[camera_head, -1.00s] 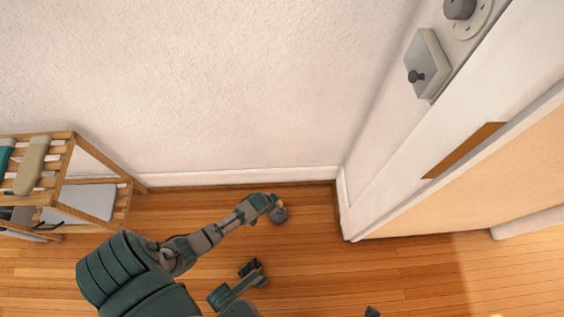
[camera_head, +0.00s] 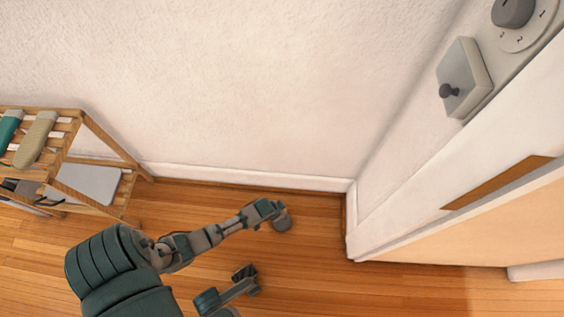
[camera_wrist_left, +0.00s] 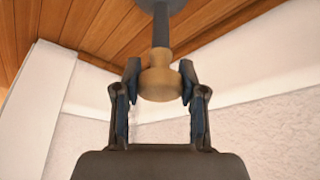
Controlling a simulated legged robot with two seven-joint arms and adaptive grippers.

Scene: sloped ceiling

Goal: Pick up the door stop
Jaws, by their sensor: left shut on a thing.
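The door stop has a grey round base (camera_head: 282,222), a dark stem and a tan knob (camera_wrist_left: 160,82). In the head view it is at the end of my left arm, over the wood floor near the wall. My left gripper (camera_head: 270,208) is shut on the knob. In the left wrist view the fingers (camera_wrist_left: 160,85) sit on both sides of the knob, and the base is at the top edge, partly cut off. I cannot tell whether the base touches the floor.
A white wall with a baseboard (camera_head: 250,180) runs behind the door stop. A door frame and a pale door (camera_head: 490,225) stand to the right. A slatted wooden rack (camera_head: 110,160) stands at the left. Open floor (camera_head: 320,280) lies in front and to the right.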

